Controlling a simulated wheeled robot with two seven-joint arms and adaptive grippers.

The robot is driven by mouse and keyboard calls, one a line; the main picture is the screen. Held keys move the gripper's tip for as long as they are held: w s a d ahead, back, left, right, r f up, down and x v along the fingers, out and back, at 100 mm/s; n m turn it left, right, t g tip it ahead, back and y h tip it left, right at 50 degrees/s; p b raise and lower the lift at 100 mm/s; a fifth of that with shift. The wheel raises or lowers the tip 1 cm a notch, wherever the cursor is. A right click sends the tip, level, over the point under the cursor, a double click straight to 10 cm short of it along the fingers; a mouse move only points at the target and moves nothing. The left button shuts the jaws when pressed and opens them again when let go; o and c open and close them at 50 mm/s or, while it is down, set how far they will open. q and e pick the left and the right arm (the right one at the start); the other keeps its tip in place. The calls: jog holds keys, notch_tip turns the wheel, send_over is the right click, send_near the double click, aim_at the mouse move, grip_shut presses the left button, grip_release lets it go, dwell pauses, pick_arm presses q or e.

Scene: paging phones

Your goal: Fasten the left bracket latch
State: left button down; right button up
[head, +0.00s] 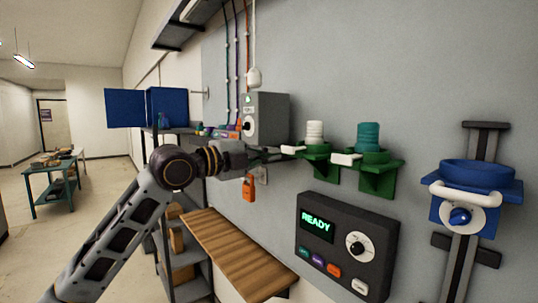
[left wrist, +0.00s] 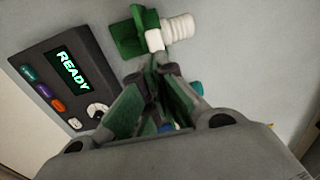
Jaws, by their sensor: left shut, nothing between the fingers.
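The left bracket (head: 318,149) is green and wall-mounted, and holds a white ribbed cylinder (head: 315,132). Its latch is a white-tipped lever (head: 293,149) on the bracket's left side. My left gripper (head: 279,154) is shut and empty, its fingertips right at the lever; I cannot tell whether they touch. In the left wrist view the fingertips (left wrist: 166,68) are just below the white lever tip (left wrist: 154,40), with the green bracket (left wrist: 128,38) and white cylinder (left wrist: 179,28) beyond. My right gripper is out of view.
A second green bracket (head: 379,165) with a teal cylinder and white lever (head: 346,159) is close on the right. A blue bracket (head: 475,180) is farther right. A dark READY panel (head: 345,275) is below, a grey box (head: 265,118) behind, and a wooden shelf (head: 232,248) lower left.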

pick_arm(q)
jog(key=b+v, duration=0.3)
jog(key=v, duration=0.6)
dwell(0.4)
jog(key=shift+d+f, duration=0.1)
jog(key=shift+s, duration=0.1)
